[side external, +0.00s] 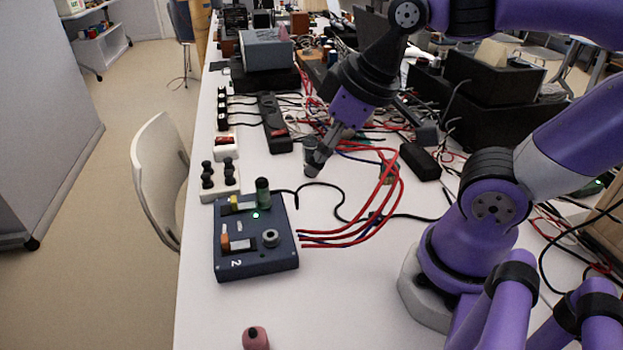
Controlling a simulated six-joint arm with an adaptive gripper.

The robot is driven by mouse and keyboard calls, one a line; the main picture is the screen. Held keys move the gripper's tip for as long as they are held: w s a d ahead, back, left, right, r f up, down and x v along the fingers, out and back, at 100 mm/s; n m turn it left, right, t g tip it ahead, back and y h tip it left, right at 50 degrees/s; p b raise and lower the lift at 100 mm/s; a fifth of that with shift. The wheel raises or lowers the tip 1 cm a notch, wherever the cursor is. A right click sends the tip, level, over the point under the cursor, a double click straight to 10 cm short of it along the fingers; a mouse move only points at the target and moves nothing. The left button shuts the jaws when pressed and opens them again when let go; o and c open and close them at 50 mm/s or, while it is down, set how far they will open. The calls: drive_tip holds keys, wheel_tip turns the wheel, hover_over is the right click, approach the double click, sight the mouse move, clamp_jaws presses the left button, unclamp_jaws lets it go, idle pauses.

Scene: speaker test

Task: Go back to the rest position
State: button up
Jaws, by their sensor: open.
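My gripper (318,158) hangs above the white table, to the upper right of a dark blue-grey box, pointing down and to the left. It is open and I see nothing between its fingers, though the fingertips are small and dark here. The box (252,262) bears a "2", a lit green light, an orange part, a round grey knob and a dark green cylinder (263,192). My gripper is apart from the box.
Red and blue cables (345,238) loop from the box's right side past my gripper. Power strips (274,124), boxes and tangled wires crowd the table's back. A pink object (255,338) lies at the front. The white table (330,310) is clear front and centre.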

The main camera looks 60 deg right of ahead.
drive_tip(key=shift+s+d+m+h, duration=0.15)
drive_tip(key=shift+s+d+m, duration=0.05)
drive_tip(key=shift+d+m, duration=0.35)
drive_tip(key=shift+s+d+m+h, duration=0.15)
drive_tip(key=shift+d+m, duration=0.25)
drive_tip(key=shift+m, duration=0.15)
idle(0.4)
